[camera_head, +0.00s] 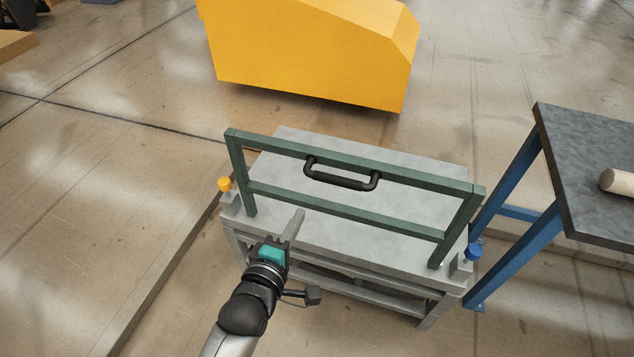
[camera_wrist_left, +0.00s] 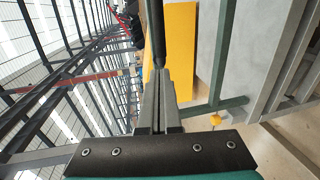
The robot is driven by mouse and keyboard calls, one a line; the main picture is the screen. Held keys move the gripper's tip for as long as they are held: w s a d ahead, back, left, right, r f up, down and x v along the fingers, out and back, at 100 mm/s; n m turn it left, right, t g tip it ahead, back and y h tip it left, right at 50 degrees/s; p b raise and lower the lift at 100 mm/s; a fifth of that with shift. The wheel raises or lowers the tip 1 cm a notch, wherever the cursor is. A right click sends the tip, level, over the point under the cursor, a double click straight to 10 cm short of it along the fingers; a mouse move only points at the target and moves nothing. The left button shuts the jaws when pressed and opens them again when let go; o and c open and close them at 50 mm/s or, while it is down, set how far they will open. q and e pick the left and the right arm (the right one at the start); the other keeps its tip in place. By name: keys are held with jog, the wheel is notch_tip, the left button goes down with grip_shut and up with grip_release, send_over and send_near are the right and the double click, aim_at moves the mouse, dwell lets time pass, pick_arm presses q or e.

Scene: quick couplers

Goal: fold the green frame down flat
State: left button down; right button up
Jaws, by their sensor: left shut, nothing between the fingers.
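The green frame (camera_head: 345,215) stands upright along the near side of a grey table (camera_head: 405,185). A black handle (camera_head: 340,180) is fixed to its top bar. My left gripper (camera_head: 299,213) is in front of the frame, left of its middle, with its fingers shut and empty. In the head view its tips appear below and left of the handle. In the left wrist view the shut fingers (camera_wrist_left: 161,80) point toward a dark bar that looks like the handle (camera_wrist_left: 156,30); I cannot tell whether they touch. A green bar (camera_wrist_left: 228,50) of the frame shows beside them. My right gripper is out of view.
A yellow knob (camera_head: 224,184) is at the table's left end and a blue knob (camera_head: 474,251) at its right end. A blue-legged table (camera_head: 590,140) with a pale cylinder (camera_head: 617,182) stands to the right. A large yellow block (camera_head: 310,50) is behind.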

pick_arm(q)
jog(key=b, duration=0.2)
send_near(320, 178)
jog(key=w, duration=0.2)
jog(key=x, duration=0.1)
jog(key=b+x, duration=0.1)
jog(key=x, duration=0.2)
jog(key=shift+d+f, duration=0.35)
jog(key=shift+d, duration=0.05)
jog(key=shift+w+b, duration=0.25)
jog(key=shift+b, duration=0.05)
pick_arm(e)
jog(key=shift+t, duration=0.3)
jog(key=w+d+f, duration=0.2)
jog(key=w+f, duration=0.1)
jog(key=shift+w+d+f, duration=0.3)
pick_arm(q)
jog(key=shift+w, duration=0.1)
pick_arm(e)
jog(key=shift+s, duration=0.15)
